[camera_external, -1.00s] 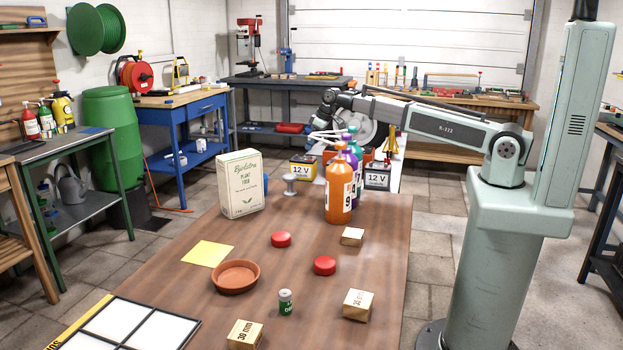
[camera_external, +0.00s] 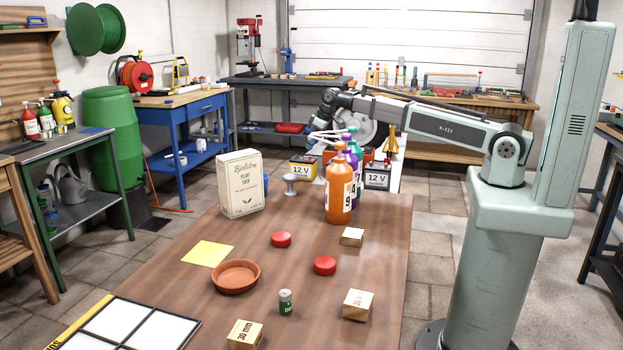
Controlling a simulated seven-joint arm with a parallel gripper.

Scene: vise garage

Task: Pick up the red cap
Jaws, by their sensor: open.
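Two red caps lie on the brown wooden table. One red cap (camera_external: 281,239) is near the middle. The other red cap (camera_external: 325,265) is nearer and to the right. Both look like low round discs, apart from other things. My gripper (camera_external: 322,137) is at the far end of the table, raised above and behind the bottles, well away from both caps. Its pale fingers look spread and empty, though they are small and partly overlapped by the bottles.
Orange and purple bottles (camera_external: 339,193) stand behind the caps. A plant food box (camera_external: 240,184), a terracotta saucer (camera_external: 235,276), a yellow sheet (camera_external: 208,253), a small green can (camera_external: 285,302) and wooden blocks (camera_external: 357,304) surround them. Bare table lies between the caps.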

